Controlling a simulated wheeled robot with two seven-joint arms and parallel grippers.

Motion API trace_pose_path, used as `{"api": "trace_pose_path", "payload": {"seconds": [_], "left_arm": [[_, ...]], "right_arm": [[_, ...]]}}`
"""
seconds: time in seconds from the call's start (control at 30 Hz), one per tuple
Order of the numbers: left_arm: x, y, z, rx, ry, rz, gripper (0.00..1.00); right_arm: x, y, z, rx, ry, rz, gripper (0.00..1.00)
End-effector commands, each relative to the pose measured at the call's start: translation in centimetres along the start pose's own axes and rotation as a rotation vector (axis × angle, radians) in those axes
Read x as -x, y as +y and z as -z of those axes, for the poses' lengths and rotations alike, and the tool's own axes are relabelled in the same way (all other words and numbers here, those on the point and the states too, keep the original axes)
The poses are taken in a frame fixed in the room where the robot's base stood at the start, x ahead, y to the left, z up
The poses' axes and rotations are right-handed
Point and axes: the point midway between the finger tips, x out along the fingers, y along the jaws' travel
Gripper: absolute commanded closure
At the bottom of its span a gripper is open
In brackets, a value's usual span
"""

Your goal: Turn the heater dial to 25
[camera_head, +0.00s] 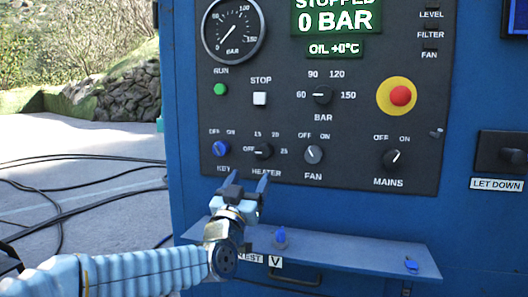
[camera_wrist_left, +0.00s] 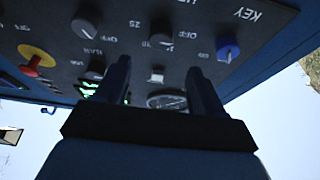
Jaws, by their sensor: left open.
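The heater dial (camera_head: 263,151) is a small dark knob on the black panel, with OFF at its left, 15 and 20 above and 25 at its right. Its pointer seems to lie sideways toward OFF, but it is too small to be sure. In the left wrist view the heater dial (camera_wrist_left: 160,41) appears upside down, beyond the gap between the fingers. My left gripper (camera_head: 248,183) is open and empty, just below the dial and apart from it. Its two fingers also show in the wrist view (camera_wrist_left: 159,68). My right gripper is out of view.
The blue key knob (camera_head: 220,149) and the fan knob (camera_head: 313,155) flank the dial closely. The mains knob (camera_head: 393,159) and red emergency button (camera_head: 400,96) are farther right. A blue shelf (camera_head: 350,258) juts out below the panel. Black cables (camera_head: 70,185) lie on the ground at left.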

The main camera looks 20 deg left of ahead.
Motion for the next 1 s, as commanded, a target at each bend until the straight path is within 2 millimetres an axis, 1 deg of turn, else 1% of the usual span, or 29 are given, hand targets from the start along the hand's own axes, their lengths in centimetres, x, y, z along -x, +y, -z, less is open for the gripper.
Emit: {"api": "trace_pose_path", "payload": {"seconds": [0.03, 0.3, 0.4, 0.5, 0.67, 0.9, 0.93, 1.0], "left_arm": [[-1.3, 0.0, 0.2, 0.002, -0.002, 0.0, 0.31], [-7.5, 0.0, 0.2, 0.002, -0.003, 0.001, 0.31], [-9.3, 0.0, 0.1, 0.002, -0.003, 0.0, 0.31], [-10.5, 0.0, 0.1, 0.002, -0.002, 0.0, 0.31], [-11.4, 0.0, -0.1, 0.0, -0.003, -0.001, 0.31], [-11.4, 0.0, -0.1, 0.0, -0.002, 0.0, 0.31], [-11.4, 0.0, -0.1, 0.0, -0.002, 0.0, 0.32], [-11.4, 0.0, -0.1, 0.0, -0.002, 0.0, 0.43]], "right_arm": [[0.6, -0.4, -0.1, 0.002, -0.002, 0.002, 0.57], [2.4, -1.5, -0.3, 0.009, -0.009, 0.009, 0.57], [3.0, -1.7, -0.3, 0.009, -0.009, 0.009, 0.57], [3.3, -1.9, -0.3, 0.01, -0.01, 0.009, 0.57], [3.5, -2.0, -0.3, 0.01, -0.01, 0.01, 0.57], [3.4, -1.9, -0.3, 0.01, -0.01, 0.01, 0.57], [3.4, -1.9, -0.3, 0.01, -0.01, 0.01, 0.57], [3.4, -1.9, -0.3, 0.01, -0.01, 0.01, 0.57]]}}
